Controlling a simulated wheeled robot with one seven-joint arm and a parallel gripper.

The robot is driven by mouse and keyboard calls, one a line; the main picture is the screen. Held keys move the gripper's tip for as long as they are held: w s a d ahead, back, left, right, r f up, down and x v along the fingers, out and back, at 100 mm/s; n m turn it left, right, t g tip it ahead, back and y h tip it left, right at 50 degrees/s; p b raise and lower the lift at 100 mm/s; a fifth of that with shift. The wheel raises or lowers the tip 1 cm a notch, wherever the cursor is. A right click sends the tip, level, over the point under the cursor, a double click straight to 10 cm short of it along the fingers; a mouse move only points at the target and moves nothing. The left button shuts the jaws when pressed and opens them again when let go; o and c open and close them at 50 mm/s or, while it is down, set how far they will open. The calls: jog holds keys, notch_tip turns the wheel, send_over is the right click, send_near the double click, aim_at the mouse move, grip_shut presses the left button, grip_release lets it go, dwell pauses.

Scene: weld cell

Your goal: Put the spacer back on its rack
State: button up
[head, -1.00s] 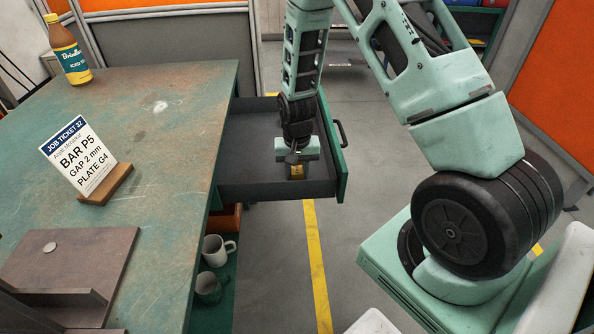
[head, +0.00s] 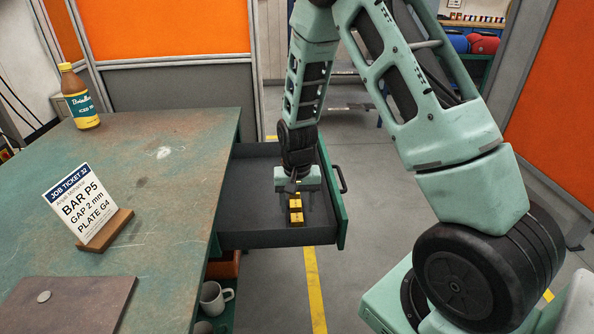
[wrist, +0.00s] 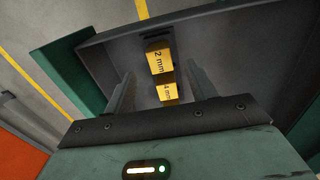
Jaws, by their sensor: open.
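Two yellow spacer blocks lie in line on the floor of an open grey drawer. In the wrist view one reads "2 mm" (wrist: 159,61) and the other "4 mm" (wrist: 168,94); in the head view they show as a small yellow pair (head: 296,212). My gripper (head: 296,198) points down into the drawer (head: 262,238). In the wrist view its two fingers (wrist: 161,93) are apart, one on each side of the blocks, with nothing visibly held. I cannot tell how far the fingertips are above the blocks. No rack is clearly identifiable.
The green-topped bench (head: 165,190) carries a job ticket (head: 87,205) reading "GAP 2 mm", a bottle (head: 80,98) and a brown plate (head: 70,300) with a small disc. A mug (head: 213,298) stands on a shelf below.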

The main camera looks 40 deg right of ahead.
notch_tip(320, 180, up, 12)
jog(key=p, duration=0.1)
dwell(0.5)
